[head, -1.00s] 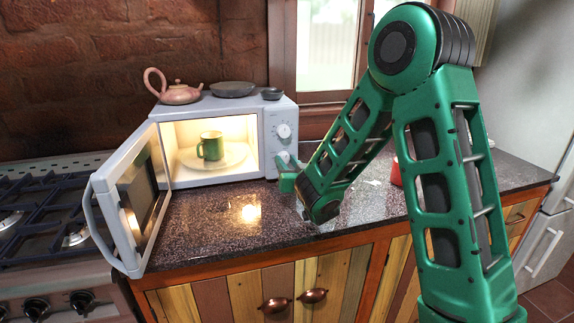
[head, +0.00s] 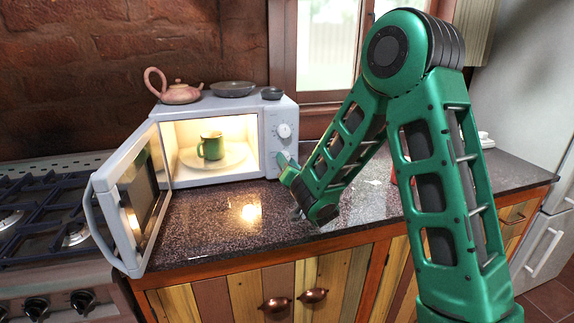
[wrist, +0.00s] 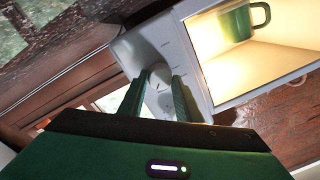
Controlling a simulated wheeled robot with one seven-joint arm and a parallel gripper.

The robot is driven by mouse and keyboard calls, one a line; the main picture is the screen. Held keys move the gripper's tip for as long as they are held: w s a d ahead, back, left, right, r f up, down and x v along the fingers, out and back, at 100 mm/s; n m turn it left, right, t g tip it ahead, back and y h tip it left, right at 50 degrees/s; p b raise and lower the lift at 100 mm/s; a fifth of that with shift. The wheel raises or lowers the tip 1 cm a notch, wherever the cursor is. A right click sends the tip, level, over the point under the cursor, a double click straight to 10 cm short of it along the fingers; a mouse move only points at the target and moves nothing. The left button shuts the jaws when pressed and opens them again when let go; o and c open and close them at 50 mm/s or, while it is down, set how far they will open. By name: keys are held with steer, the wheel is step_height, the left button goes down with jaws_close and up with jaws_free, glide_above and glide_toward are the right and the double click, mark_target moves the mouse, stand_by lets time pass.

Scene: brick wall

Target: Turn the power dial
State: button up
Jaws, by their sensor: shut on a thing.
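The white microwave (head: 225,105) stands on the counter with its door open to the left. Its upper dial (head: 284,131) shows clear in the head view. The lower dial (wrist: 160,74) is between my fingertips in the wrist view, and my gripper (wrist: 158,80) is shut on it. In the head view my gripper (head: 283,160) is at the lower part of the control panel and hides most of that dial. I cannot read the marks beside the dials.
A green mug (head: 211,146) stands on the plate inside the lit microwave. A pink teapot (head: 180,94) and dark bowls (head: 233,89) sit on top. The open door (head: 137,205) juts forward at left. The counter in front (head: 215,225) is clear.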

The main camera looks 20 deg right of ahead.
steer(key=shift+w+d+m+h, duration=0.1)
steer(key=shift+d+m+h, duration=0.05)
steer(key=shift+m, duration=2.1)
steer(key=shift+d+m+h, duration=0.15)
steer(key=shift+m, duration=2.1)
steer(key=shift+r, duration=0.1)
steer(key=o, duration=1.1)
steer(key=shift+a, duration=0.1)
steer(key=shift+c, duration=0.2)
